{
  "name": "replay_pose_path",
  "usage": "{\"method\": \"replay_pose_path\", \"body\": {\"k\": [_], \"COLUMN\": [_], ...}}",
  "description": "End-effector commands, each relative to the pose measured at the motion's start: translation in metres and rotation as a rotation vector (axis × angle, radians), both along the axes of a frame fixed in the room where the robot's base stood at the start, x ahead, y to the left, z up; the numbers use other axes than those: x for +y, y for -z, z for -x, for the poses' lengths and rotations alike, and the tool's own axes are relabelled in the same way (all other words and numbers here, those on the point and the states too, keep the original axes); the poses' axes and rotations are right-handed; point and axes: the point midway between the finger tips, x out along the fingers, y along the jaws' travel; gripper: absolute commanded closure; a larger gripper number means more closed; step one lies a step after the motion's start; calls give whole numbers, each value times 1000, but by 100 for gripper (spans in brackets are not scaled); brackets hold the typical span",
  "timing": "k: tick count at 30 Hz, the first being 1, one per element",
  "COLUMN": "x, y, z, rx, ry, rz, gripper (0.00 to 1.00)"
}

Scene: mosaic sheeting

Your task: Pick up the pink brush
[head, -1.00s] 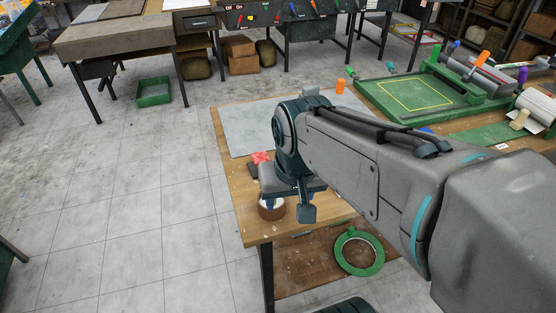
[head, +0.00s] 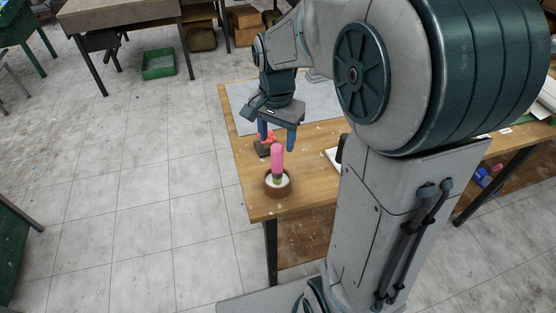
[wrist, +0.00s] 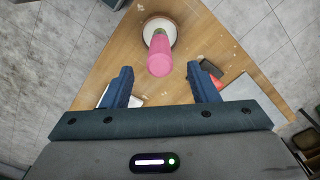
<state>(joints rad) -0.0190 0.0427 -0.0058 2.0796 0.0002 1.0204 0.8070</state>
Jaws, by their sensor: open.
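The pink brush (head: 277,160) stands upright, handle up, in a round brown pot with a white inside (head: 287,187) near the corner of the wooden table. My gripper (head: 277,140) is open and empty, its blue fingers pointing down, just behind the brush's top in the head view. In the wrist view the brush (wrist: 159,55) shows its pink end towards the camera, ahead of and between the two fingers of my gripper (wrist: 162,80). The fingers do not touch it there. The brush's lower end is hidden inside the pot.
A red object on a dark block (head: 264,147) lies on the wooden table (head: 240,170) close behind the pot. A grey sheet (head: 240,97) lies farther back. My arm hides much of the table's right side. The floor left of the table is clear.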

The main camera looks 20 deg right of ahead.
Motion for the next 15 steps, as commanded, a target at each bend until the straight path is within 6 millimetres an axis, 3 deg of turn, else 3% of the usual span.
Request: {"method": "replay_pose_path", "body": {"k": [8,15], "x": [0,-2], "y": [21,56], "z": [0,-1], "rx": [3,4], "ry": [0,-1], "rz": [0,-1], "gripper": [46,46]}}
